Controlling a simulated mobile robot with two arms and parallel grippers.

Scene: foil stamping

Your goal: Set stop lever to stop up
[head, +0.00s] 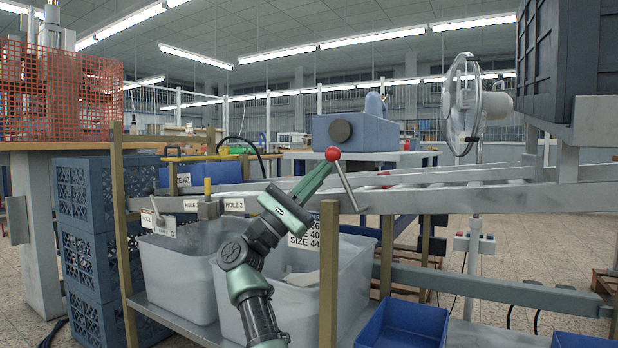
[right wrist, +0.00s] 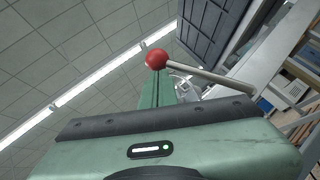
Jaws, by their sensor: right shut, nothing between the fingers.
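The stop lever is a grey rod with a red ball knob (head: 333,154) on the side of the sloping roller rail. In the head view its rod (head: 346,184) runs from the knob down and to the right. My right gripper (head: 325,168) is shut with nothing between its fingers, and its tips are right at the knob. In the right wrist view the red knob (right wrist: 156,59) shows at the fingertips (right wrist: 158,80), with the rod running right. I cannot tell whether the tips touch the knob. My left gripper is not in view.
Translucent bins (head: 185,262) stand under the rail (head: 440,201), with wooden posts (head: 329,280) in front. Blue crates (head: 90,200) are stacked at the left. A blue bin (head: 402,325) sits low at the front. A fan (head: 465,105) and a dark crate (head: 575,60) are at the right.

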